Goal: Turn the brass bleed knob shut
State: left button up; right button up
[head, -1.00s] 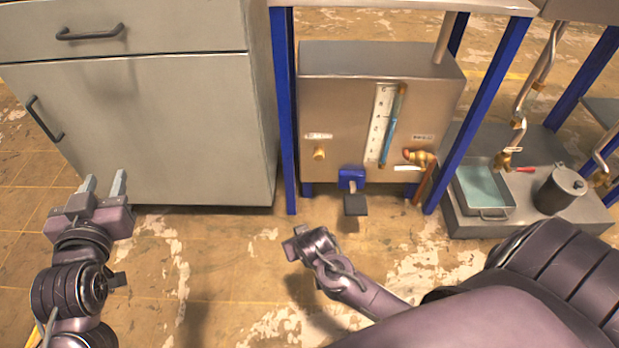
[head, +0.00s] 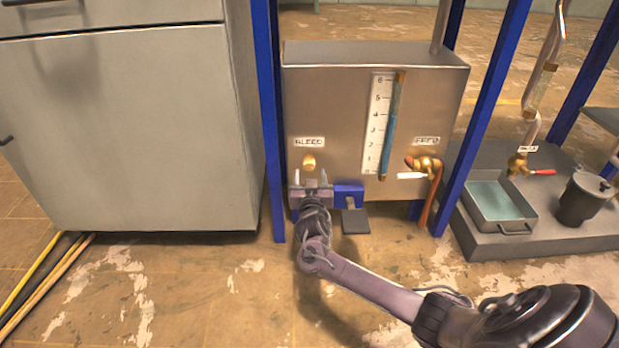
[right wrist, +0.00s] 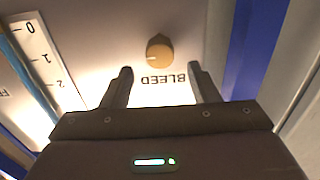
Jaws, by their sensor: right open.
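The brass bleed knob (head: 309,161) is on the lower left front of the steel tank (head: 335,105), under the BLEED label (head: 309,142). My right gripper (head: 311,176) is open and empty just below the knob in the head view. In the right wrist view, the knob (right wrist: 159,52) shows upside down with its label, beyond and roughly centred between the spread fingertips (right wrist: 160,70). The fingers are not around the knob; the exact gap is hard to judge. My left gripper is out of view.
Blue posts (head: 268,120) flank the tank. A blue bracket with a dark pedal (head: 355,221) is right of my right gripper. The FEED valve (head: 424,165) is at the tank's right. A grey cabinet (head: 140,130) stands left. A tray (head: 500,210) and pot (head: 583,198) are right.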

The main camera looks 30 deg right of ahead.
aim_at(309, 167)
jog(key=shift+b+x, duration=0.8)
jog(key=shift+x, duration=1)
jog(key=shift+f, duration=0.1)
jog(key=c, duration=1)
